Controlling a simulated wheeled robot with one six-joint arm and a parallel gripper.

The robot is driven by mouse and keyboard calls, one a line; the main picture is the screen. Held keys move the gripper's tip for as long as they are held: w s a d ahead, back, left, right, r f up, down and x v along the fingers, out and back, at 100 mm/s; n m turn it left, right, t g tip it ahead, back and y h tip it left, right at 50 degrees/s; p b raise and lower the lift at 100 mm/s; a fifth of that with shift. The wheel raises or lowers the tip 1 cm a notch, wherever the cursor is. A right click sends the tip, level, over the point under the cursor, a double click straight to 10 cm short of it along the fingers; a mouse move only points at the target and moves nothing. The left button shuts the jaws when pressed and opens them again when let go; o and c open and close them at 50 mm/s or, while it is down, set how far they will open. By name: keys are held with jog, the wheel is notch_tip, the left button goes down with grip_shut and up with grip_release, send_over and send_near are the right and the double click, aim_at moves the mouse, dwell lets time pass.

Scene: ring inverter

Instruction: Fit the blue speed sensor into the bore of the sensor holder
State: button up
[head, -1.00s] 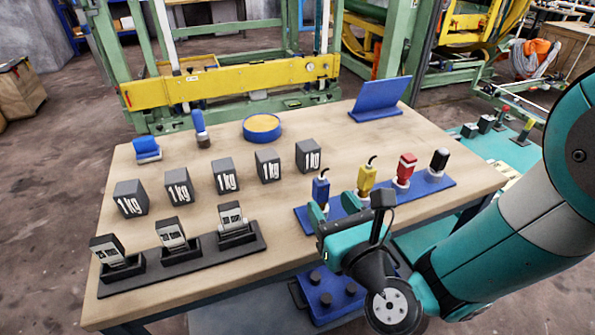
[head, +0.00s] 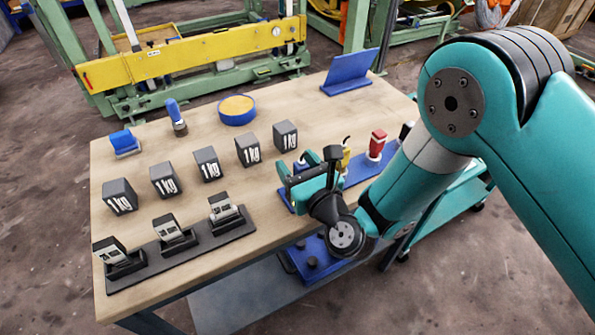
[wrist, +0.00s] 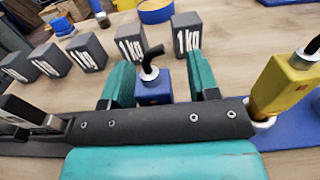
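The blue speed sensor (wrist: 153,88), a blue block with a pale collar and a bent black cable on top, stands upright between my gripper's two teal fingers in the wrist view. My gripper (wrist: 160,84) is open around it, with a visible gap on the right and a narrower one on the left. In the head view my gripper (head: 306,172) is over the left end of the blue sensor tray (head: 358,172) and mostly hides the sensor. I cannot pick out the sensor holder or its bore for certain.
A yellow sensor (wrist: 285,85) stands close to the right finger. A red one (head: 377,144) stands farther along the tray. Several 1 kg weights (head: 248,150) stand behind and left. A black rack (head: 185,248) lies at front left. A blue panel (head: 350,72) stands at the back.

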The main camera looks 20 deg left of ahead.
grip_shut()
jog(key=shift+r, duration=0.1)
